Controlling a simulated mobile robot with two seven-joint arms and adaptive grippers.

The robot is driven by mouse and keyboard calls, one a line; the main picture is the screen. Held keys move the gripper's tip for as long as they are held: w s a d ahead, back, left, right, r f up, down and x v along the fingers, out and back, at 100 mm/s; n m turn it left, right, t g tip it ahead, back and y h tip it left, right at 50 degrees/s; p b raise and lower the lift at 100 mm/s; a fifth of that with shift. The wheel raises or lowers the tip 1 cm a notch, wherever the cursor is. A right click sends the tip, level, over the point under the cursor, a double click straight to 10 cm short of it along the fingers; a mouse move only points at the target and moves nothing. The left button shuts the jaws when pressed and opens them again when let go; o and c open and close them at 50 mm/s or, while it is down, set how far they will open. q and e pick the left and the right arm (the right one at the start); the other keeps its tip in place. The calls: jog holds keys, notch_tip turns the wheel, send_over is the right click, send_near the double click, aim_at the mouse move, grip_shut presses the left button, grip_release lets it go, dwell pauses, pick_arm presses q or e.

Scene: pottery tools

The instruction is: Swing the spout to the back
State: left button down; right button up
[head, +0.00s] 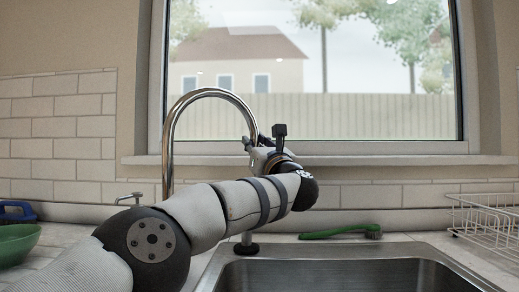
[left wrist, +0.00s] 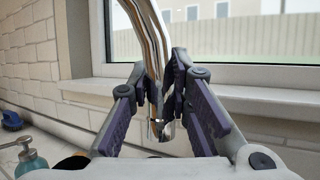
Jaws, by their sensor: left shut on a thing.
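The chrome faucet spout (head: 212,92) is a tall gooseneck that rises behind the sink on the left and arches over to the right in the head view. My left gripper (head: 257,148) is at the downturned end of the arch. In the left wrist view, the spout (left wrist: 153,45) comes down between the two purple-padded fingers of my left gripper (left wrist: 160,78), which are shut on it near its tip. The tip sticks out just below the fingers. My left forearm hides the lower part of the faucet in the head view. My right gripper is not in view.
A steel sink (head: 345,270) lies at the front. A green brush (head: 338,232) lies on the counter behind it. A wire dish rack (head: 487,215) stands at right, a green bowl (head: 17,243) at left. The window sill (head: 400,151) is close behind the spout. A teal soap bottle (left wrist: 30,162) stands at left.

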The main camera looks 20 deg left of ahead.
pick_arm(q)
jog(key=shift+w+a, duration=0.15)
jog(key=shift+a, duration=0.15)
jog(key=c, duration=1.5)
grip_release()
jog(key=shift+a, duration=0.1)
jog(key=shift+o, duration=0.2)
jog(key=v, duration=1.2)
